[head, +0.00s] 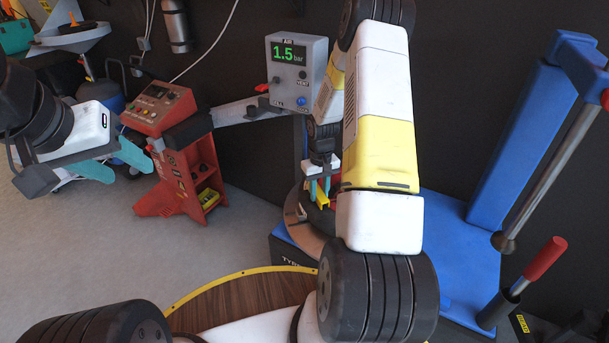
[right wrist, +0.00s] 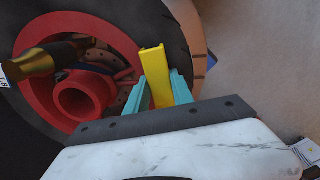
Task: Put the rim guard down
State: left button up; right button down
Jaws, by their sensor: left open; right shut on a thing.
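The yellow rim guard (right wrist: 153,65) is held between the teal fingers of my right gripper (right wrist: 160,88) in the right wrist view. Its far end is over or against the edge between the red wheel rim (right wrist: 40,35) and the dark tyre (right wrist: 175,30); I cannot tell if it touches. In the head view my right gripper (head: 320,186) is small and partly hidden behind my right arm, with a bit of the yellow guard (head: 313,190) showing. My left gripper (head: 133,162) is open and empty at the left, in front of the red cabinet.
A grey box reading 1.5 bar (head: 297,70) stands behind the wheel area. A red machine (head: 160,108) stands left of it. A blue column (head: 520,140) and lever stand at the right. A brass-coloured tool (right wrist: 42,60) crosses the red rim. Grey floor is free at the left.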

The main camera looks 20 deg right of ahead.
jog(key=c, duration=1.1)
grip_release()
jog(key=shift+f, duration=0.1)
notch_tip(320, 180, up, 12)
notch_tip(320, 180, up, 9)
jog(key=t, duration=0.1)
send_over(319, 192)
jog(key=s+a, duration=0.3)
jog(key=s+a+r+t, duration=0.1)
jog(key=s+a+r, duration=0.2)
jog(key=s+r, duration=0.2)
jog(key=s+a+r+t+y, duration=0.1)
jog(key=s+a+r+t, duration=0.1)
jog(key=s+r, duration=0.4)
jog(key=s+a+r+t+y, duration=0.1)
jog(key=s+a+r, duration=0.4)
jog(key=s, duration=0.5)
jog(key=shift+r+t, duration=0.2)
jog(key=shift+t, duration=0.4)
jog(key=shift+a, duration=0.1)
